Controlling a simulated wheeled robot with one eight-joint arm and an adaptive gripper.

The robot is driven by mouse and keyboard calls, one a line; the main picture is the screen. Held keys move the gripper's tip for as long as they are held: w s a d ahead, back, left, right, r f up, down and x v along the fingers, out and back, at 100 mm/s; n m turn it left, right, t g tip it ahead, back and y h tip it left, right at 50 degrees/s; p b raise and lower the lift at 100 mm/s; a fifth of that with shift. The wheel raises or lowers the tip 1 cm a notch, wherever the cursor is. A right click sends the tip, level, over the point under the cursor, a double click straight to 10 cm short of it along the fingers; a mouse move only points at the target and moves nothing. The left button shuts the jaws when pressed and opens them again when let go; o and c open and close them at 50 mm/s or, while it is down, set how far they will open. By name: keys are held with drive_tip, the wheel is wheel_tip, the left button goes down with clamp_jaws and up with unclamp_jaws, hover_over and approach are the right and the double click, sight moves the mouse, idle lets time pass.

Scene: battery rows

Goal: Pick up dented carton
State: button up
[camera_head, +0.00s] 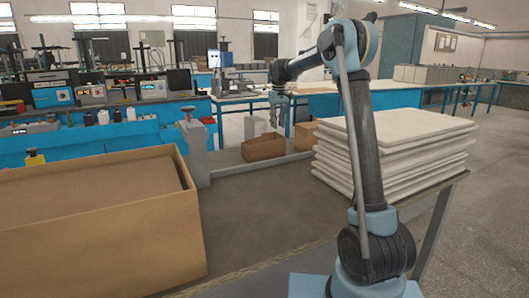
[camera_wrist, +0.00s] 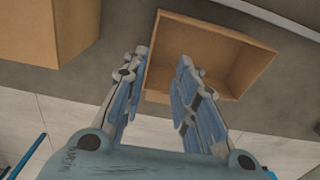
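A small open-topped brown carton (camera_head: 264,148) sits on the grey surface behind the big box in the head view. It also shows in the wrist view (camera_wrist: 215,50), where its inside is visible. I cannot make out a dent on it. My gripper (camera_head: 279,127) hangs just above this carton, pointing down. In the wrist view my gripper (camera_wrist: 161,58) has its fingers apart with nothing held. The left finger lies outside the carton's left wall, and the right finger overlaps its opening. I cannot tell whether they touch it.
A large carton (camera_head: 100,235) fills the front left. A stack of white sheets (camera_head: 395,150) stands at the right. A grey post (camera_head: 195,150) stands left of the small carton.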

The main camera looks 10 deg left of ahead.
drive_tip(key=f, duration=0.4)
drive_tip(key=d+f, duration=0.1)
drive_tip(key=f, duration=0.9)
drive_tip(key=shift+w+d+f, duration=0.1)
drive_tip(key=shift+w+d, duration=0.05)
drive_tip(key=shift+w, duration=0.2)
drive_tip(key=shift+c, duration=0.3)
clamp_jaws()
